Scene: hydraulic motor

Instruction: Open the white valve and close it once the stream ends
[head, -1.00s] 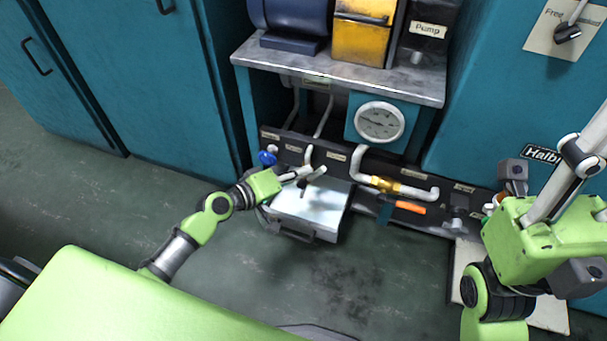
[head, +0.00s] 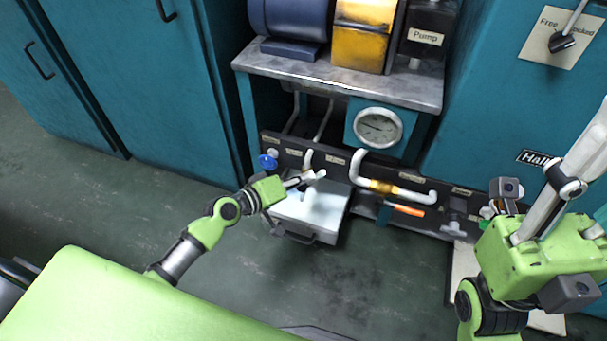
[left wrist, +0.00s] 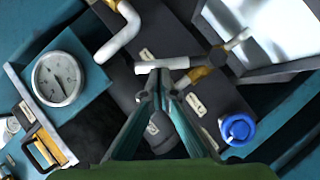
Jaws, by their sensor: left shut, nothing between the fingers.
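The white valve's handle (head: 316,175) is a small white bar above the tray at the front of the dark pipe panel. It also shows in the left wrist view as a white bar (left wrist: 162,64), just beyond my left fingertips. My left gripper (head: 299,181) is shut and empty beside it. Its fingertips (left wrist: 160,79) appear very close to the bar; I cannot tell whether they touch. I cannot make out a stream.
A metal tray (head: 325,213) stands on the floor below the valve. A blue knob (head: 267,161) is left of the gripper. A round gauge (head: 377,127) and a brass-fitted pipe (head: 383,187) are to the right. A steel bench (head: 340,83) overhangs the panel. Front floor is clear.

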